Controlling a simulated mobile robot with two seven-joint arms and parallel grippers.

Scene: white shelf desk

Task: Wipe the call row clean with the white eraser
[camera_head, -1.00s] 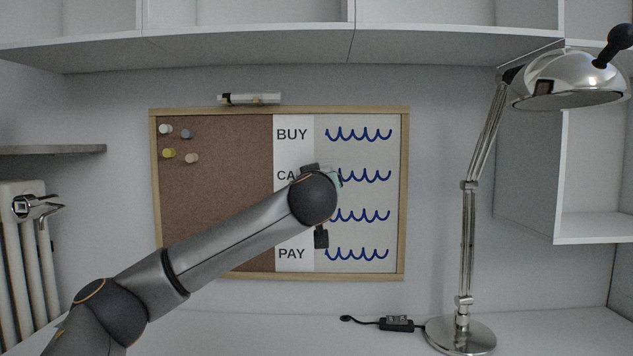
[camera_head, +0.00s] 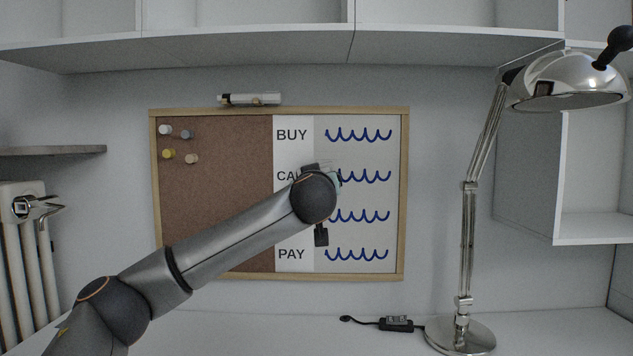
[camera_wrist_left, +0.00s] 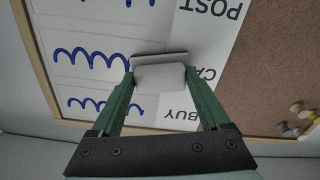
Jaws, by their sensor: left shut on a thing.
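The call row is on the whiteboard half of a framed board. Its label is partly hidden by my left arm, and its blue squiggle (camera_head: 368,176) shows to the right of my wrist. In the left wrist view, which is upside down, the call squiggle (camera_wrist_left: 88,62) runs up to the white eraser (camera_wrist_left: 160,76). My left gripper (camera_wrist_left: 160,82) is shut on the eraser, its green fingers on either side. The eraser is at the board, over the squiggle's label-side end; whether it touches the surface I cannot tell. My right gripper is not in view.
Other blue squiggles lie above (camera_head: 358,135) and below (camera_head: 360,254) the call row. Pins (camera_head: 168,153) sit in the cork half (camera_head: 210,210). A white holder (camera_head: 250,99) is above the frame. A chrome lamp (camera_head: 468,220) stands at right, and shelves hang overhead.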

